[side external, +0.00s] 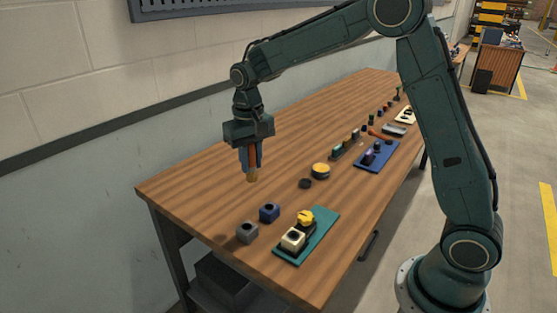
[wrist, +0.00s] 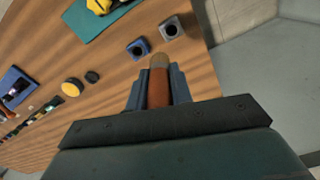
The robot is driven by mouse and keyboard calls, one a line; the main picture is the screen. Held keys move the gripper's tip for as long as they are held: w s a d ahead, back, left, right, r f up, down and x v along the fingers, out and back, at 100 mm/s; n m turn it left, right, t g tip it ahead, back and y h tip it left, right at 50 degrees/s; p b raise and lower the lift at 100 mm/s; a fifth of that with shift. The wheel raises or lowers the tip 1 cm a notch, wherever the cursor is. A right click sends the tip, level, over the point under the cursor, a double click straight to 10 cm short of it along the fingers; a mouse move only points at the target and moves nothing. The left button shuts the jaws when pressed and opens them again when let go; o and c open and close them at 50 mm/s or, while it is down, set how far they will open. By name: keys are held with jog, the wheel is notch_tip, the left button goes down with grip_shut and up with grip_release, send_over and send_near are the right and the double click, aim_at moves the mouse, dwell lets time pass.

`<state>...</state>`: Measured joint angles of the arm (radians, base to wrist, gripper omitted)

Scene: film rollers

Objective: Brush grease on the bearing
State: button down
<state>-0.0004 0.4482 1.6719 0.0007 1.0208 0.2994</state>
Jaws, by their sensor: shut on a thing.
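My gripper (side external: 251,160) points down above the table's left part, shut on a brush (side external: 252,178). The brush has a reddish-brown handle and a tan tip pointing down. The wrist view shows the brush (wrist: 159,88) between my gripper's (wrist: 158,92) fingers. The tip appears clear of everything. A round tin with a yellow top (side external: 321,169) stands to the right, with a black disc (side external: 305,184) beside it. A blue block (side external: 269,212) and a grey block (side external: 247,232), both with dark round openings, stand nearer the front. I cannot tell which part is the bearing.
A blue mat (side external: 385,157) and several small parts lie farther back. The wooden table (side external: 205,190) is clear left of my gripper.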

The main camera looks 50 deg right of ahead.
jog(key=s+f, duration=0.2)
jog(key=s, duration=0.5)
jog(key=s+f, duration=0.2)
jog(key=s, duration=0.6)
jog(key=shift+d+f, duration=0.25)
jog(key=shift+d, duration=0.2)
